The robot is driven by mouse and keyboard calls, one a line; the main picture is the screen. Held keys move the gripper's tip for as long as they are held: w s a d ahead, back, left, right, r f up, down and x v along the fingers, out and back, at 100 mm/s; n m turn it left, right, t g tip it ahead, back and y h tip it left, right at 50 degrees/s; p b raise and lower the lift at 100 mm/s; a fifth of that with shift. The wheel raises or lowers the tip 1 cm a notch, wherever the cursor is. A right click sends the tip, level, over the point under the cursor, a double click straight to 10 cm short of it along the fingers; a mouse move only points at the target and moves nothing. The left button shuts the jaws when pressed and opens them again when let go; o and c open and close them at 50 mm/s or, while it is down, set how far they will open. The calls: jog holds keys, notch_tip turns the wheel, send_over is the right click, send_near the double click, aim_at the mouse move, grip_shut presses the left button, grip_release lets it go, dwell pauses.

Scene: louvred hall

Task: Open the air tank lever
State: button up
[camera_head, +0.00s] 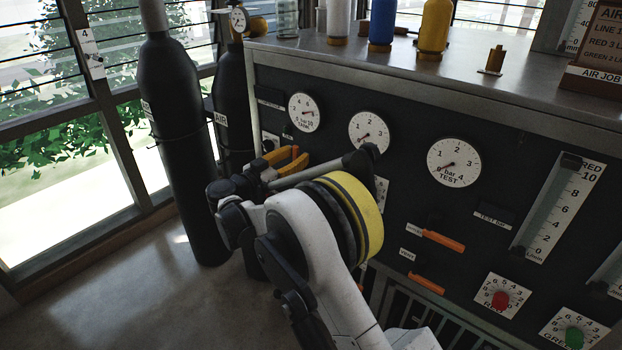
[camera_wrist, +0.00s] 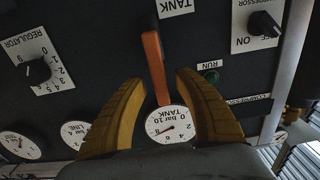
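The air tank lever (camera_wrist: 155,66) is a flat orange bar in the wrist view. It runs from a dark pivot near the TANK label (camera_wrist: 175,7) to the edge of the tank gauge (camera_wrist: 168,123). The wrist view shows the panel upside down. My gripper (camera_wrist: 160,82) is open, with one yellow finger on each side of the lever's handle and a visible gap on both sides. How deep the fingers reach is hard to tell. In the head view my gripper (camera_head: 284,162) is at the panel's left part, below the tank gauge (camera_head: 302,112); the lever is hidden there.
Dark air cylinders (camera_head: 176,130) stand left of the panel by the louvred window. Two other orange levers (camera_head: 443,240) (camera_head: 427,284) are on the panel's right. A regulator knob (camera_wrist: 36,71) and a compressor switch (camera_wrist: 264,23) flank the lever. Bottles (camera_head: 382,25) stand on top.

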jog(key=v, duration=0.7)
dwell(0.3)
jog(key=v, duration=1.2)
